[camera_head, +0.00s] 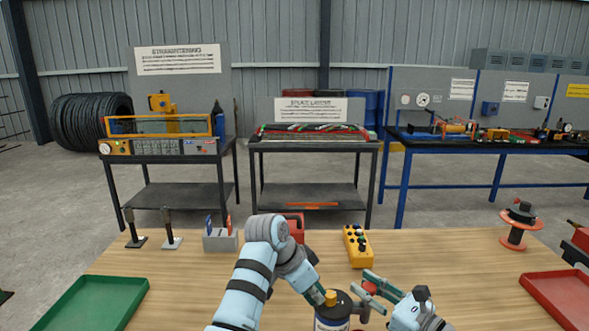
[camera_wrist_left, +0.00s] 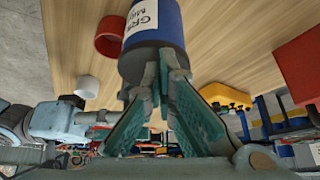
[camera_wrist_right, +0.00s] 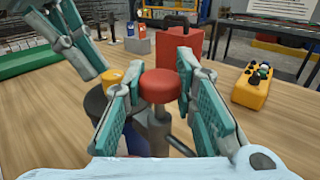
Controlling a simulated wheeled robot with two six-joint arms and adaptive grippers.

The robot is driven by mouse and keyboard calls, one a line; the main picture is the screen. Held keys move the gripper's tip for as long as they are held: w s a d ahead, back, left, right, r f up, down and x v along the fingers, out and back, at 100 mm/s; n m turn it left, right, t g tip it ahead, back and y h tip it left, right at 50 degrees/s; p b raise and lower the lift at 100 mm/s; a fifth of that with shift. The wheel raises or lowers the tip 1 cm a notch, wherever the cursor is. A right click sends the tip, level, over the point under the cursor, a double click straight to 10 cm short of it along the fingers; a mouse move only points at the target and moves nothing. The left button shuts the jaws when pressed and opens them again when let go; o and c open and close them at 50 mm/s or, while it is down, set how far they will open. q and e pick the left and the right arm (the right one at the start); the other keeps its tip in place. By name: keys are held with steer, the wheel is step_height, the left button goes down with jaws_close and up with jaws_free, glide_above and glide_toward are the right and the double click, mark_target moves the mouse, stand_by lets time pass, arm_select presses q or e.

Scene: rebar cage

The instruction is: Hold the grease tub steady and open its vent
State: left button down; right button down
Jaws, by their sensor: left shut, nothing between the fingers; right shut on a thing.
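The grease tub (camera_head: 331,315), blue with a pale label and a dark top, stands at the table's front; its body also shows in the left wrist view (camera_wrist_left: 170,22). A yellow cap (camera_head: 330,298) sits on its top. I cannot tell which part is the vent. My left gripper (camera_head: 320,293) is shut and empty, its fingertips right at the tub's dark top, in the left wrist view (camera_wrist_left: 157,72). My right gripper (camera_wrist_right: 160,78) is shut on a round red knob (camera_wrist_right: 160,86), right of the tub. A grey part shows below the knob.
A red ring-shaped piece (camera_wrist_left: 110,36) and a white cap (camera_wrist_left: 87,87) show near the tub. Behind are a red box (camera_wrist_right: 176,60) and a yellow button box (camera_head: 358,246). Green (camera_head: 92,303) and red (camera_head: 562,297) trays flank the table.

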arm_select(q)
steer(key=shift+w+a, duration=0.1)
steer(key=shift+w, duration=0.2)
steer(key=shift+a, duration=0.1)
stand_by(0.3)
step_height(320, 180, up, 6)
steer(key=shift+a, duration=0.3)
steer(key=shift+s, duration=0.1)
steer(key=shift+s+d+f, duration=0.2)
steer(key=shift+f, duration=0.8)
steer(key=shift+s+d+f, duration=0.15)
steer(key=shift+d+f, duration=0.05)
steer(key=shift+f, duration=0.8)
steer(key=shift+s+d+f, duration=0.2)
steer(key=shift+f, duration=0.8)
